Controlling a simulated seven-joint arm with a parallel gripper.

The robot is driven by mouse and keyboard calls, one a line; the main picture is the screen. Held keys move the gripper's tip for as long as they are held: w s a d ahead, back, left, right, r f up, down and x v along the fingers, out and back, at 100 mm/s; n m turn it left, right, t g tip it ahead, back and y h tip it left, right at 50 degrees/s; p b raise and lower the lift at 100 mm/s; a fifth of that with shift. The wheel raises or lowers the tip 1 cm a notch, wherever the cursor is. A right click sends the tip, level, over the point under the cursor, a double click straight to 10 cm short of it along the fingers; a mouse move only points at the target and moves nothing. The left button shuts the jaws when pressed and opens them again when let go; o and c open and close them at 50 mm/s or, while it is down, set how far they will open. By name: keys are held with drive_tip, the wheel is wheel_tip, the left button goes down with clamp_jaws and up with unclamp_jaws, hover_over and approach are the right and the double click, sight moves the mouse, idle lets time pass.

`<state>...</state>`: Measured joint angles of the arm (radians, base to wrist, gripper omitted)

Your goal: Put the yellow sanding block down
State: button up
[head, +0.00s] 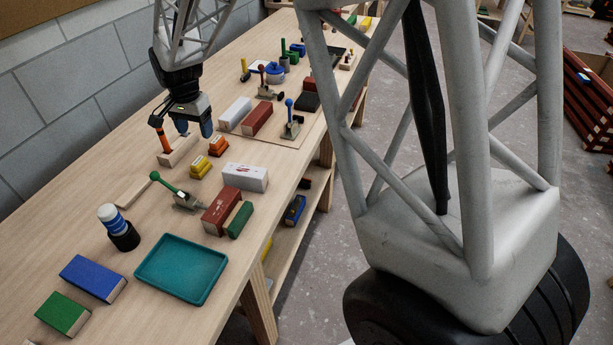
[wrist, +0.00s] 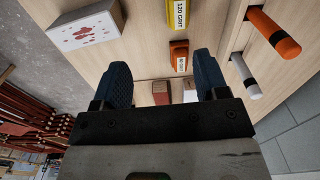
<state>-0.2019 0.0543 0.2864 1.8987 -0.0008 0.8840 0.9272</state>
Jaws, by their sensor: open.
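The yellow sanding block (head: 200,167) rests on the wooden bench, just in front of an orange sanding block (head: 218,146). In the wrist view the yellow block (wrist: 178,14) is cut by the top edge, with "120 GRIT" on its label. The orange block (wrist: 179,55) shows nearer to the fingers. My gripper (head: 194,133) is above the bench, behind and left of the yellow block and apart from it. In the wrist view its two blue fingers (wrist: 163,72) are spread, with nothing held between them.
A wooden rack (head: 180,151) with an upright orange handle (head: 163,141) stands close to my gripper. A white block (head: 245,177), a green-handled clamp (head: 180,194) and a reddish block (head: 221,212) lie nearby. A teal tray (head: 181,269) is in front. Bare bench lies along the left.

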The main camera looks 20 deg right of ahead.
drive_tip(key=s+d+r+n, duration=0.2)
drive_tip(key=s+d+r, duration=0.3)
drive_tip(key=s+r, duration=0.3)
drive_tip(key=s+d+r+n+t, duration=0.1)
drive_tip(key=s+d+n, duration=0.2)
drive_tip(key=s, duration=1.2)
drive_tip(key=s+d+r+n+t, duration=0.1)
drive_tip(key=s+d+n, duration=0.2)
drive_tip(key=s, duration=1.3)
drive_tip(key=d, duration=0.3)
drive_tip(key=shift+d, duration=0.2)
drive_tip(key=shift+o, duration=0.5)
drive_tip(key=shift+r, duration=0.1)
drive_tip(key=shift+w, duration=0.1)
